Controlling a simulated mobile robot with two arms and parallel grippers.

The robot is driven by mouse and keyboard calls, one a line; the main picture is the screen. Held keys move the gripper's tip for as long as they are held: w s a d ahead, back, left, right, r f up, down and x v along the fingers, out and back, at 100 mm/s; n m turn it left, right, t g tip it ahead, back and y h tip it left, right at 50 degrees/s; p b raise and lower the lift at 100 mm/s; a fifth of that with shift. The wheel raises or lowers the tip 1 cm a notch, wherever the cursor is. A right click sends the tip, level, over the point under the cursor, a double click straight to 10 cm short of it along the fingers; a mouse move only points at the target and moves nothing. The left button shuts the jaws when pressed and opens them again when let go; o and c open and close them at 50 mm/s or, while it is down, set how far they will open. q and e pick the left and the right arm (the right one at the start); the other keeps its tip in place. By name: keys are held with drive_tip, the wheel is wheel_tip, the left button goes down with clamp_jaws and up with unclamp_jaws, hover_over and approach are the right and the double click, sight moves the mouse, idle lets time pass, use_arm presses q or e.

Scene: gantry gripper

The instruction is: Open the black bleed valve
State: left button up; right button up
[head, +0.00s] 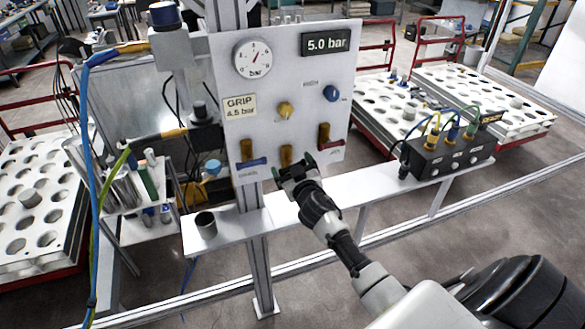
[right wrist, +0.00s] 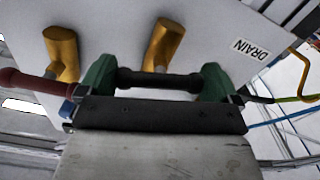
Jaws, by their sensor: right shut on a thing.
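The grey-white panel (head: 310,75) carries a row of three brass valves along its bottom. The middle brass valve (head: 286,154) is the one at my right gripper (head: 295,171); its brass body also shows in the right wrist view (right wrist: 164,42). There, a black handle (right wrist: 158,79) lies crosswise between the green fingertips of my right gripper, which is shut on it. In the head view the gripper hides most of this handle. My left gripper is not in view.
A blue lever (head: 252,163) sits close on the left, a red lever (head: 330,145) close on the right. A pressure gauge (head: 253,58) and a 5.0 bar display (head: 325,43) are above.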

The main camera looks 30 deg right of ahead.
drive_tip(key=n, duration=0.3)
drive_tip(key=shift+n, duration=0.4)
drive_tip(key=n+b, duration=0.1)
drive_tip(key=n, duration=0.2)
drive_tip(key=shift+n, duration=0.3)
drive_tip(key=n, duration=0.3)
drive_tip(key=shift+n, duration=0.3)
drive_tip(key=shift+f+n, duration=0.1)
drive_tip(key=shift+n, duration=1.9)
drive_tip(key=o, duration=0.6)
drive_tip(key=shift+a, duration=0.1)
drive_tip(key=shift+c, duration=0.2)
drive_tip(key=shift+s, duration=0.1)
